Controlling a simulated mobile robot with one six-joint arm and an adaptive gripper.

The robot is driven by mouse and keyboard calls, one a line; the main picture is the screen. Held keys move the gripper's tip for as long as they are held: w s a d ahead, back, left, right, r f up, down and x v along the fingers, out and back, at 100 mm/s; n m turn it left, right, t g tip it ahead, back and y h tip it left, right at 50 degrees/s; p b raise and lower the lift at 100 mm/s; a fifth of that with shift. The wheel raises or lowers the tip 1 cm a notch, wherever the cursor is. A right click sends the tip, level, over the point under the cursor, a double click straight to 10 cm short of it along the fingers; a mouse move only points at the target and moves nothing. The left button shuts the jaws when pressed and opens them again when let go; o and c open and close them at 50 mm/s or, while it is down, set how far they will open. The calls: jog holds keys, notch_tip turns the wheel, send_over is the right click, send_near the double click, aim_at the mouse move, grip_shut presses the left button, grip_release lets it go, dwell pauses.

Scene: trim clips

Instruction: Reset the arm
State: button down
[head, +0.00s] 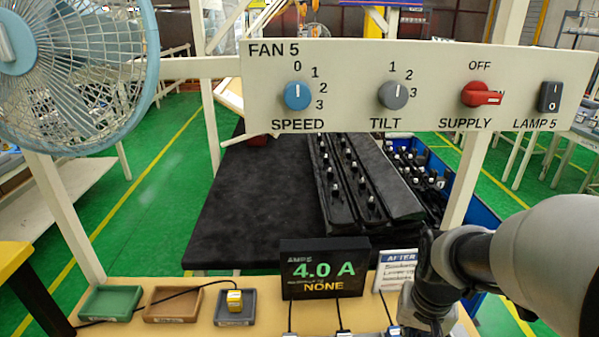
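My arm (540,255) enters from the right edge and reaches down to the lower right of the head view. Its dark wrist end (432,290) is over the front bench, right of the amps display. My gripper's fingertips cannot be made out, so I cannot tell whether it is open or shut, or whether it touches anything.
The FAN 5 panel (420,122) hangs across the upper right, beside a blue fan (65,65). A display (324,268) reads 4.0 A, NONE. Green (110,303), brown (172,304) and grey trays (248,313) line the bench; a yellow item (235,300) sits in the grey one. A dark table (250,205) lies behind.

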jog(key=s+a+r+n+t, duration=0.3)
jog(key=s+a+r, duration=0.4)
jog(key=s+r, duration=0.4)
jog(key=shift+s+a+r+n, duration=0.2)
jog(key=shift+s+r+n, duration=0.15)
jog(key=shift+s+n, duration=0.2)
jog(key=shift+w, duration=0.15)
jog(key=w+d+f+g+p, duration=0.1)
jog(key=w+d+f+g, duration=0.1)
jog(key=w+d+f, duration=0.3)
jog(key=w+d+f+g+p, duration=0.1)
jog(key=w+d+f, duration=0.4)
jog(key=w, duration=0.5)
jog(key=shift+d+f+g, duration=0.4)
jog(key=shift+f+g, duration=0.2)
jog(key=shift+f, duration=0.35)
jog(key=shift+f+n, duration=0.1)
jog(key=shift+n, duration=0.15)
notch_tip(320, 180, down, 14)
jog(key=b, duration=0.4)
